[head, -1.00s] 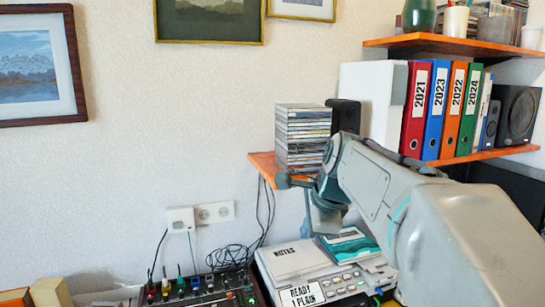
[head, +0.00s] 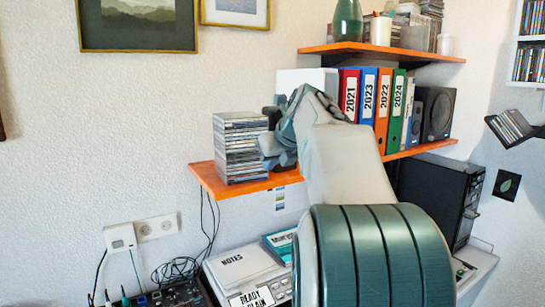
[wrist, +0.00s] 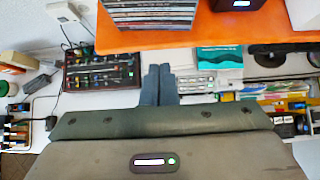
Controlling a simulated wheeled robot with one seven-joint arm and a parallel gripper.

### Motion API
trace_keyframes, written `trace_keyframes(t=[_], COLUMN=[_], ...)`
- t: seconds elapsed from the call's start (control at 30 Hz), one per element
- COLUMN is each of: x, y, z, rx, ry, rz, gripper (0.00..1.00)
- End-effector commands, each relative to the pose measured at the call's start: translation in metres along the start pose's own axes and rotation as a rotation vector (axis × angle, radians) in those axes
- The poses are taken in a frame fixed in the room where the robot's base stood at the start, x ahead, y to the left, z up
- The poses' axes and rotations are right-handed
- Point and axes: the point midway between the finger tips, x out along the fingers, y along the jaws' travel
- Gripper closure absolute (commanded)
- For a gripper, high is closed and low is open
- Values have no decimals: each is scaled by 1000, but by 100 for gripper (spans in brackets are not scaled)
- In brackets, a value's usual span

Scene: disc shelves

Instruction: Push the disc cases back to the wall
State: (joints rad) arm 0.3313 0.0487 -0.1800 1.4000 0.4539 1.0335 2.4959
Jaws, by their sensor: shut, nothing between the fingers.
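A tall stack of disc cases (head: 240,148) stands at the left end of the lower orange shelf (head: 205,178), with uneven edges. The near end of the stack also shows at the top of the wrist view (wrist: 150,14). My gripper (head: 268,150) is at the right side of the stack in the head view, partly covering that side. Whether it touches the cases cannot be told there. In the wrist view my gripper's fingers (wrist: 158,84) are shut together and empty. Their tips point at the shelf's front edge and appear just short of it, below the stack in the picture.
Ring binders (head: 367,95) and a speaker (head: 436,114) stand farther right on the shelf. A small dark shelf with cases (head: 510,125) is at the far right.

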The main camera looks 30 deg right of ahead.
Motion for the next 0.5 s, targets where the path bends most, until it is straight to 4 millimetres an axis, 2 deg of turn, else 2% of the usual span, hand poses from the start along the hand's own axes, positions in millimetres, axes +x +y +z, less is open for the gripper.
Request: trace_keyframes(t=[0.03, 0.23, 0.3, 0.5], x=[13, 56, 62, 77], y=[0, 0, 0, 0], z=[-1, -1, 10, 24], rx=[1, -1, -2, -3], ry=[5, 5, 1, 1], rz=[3, 1, 0, 0], gripper=[100, 100, 100, 100])
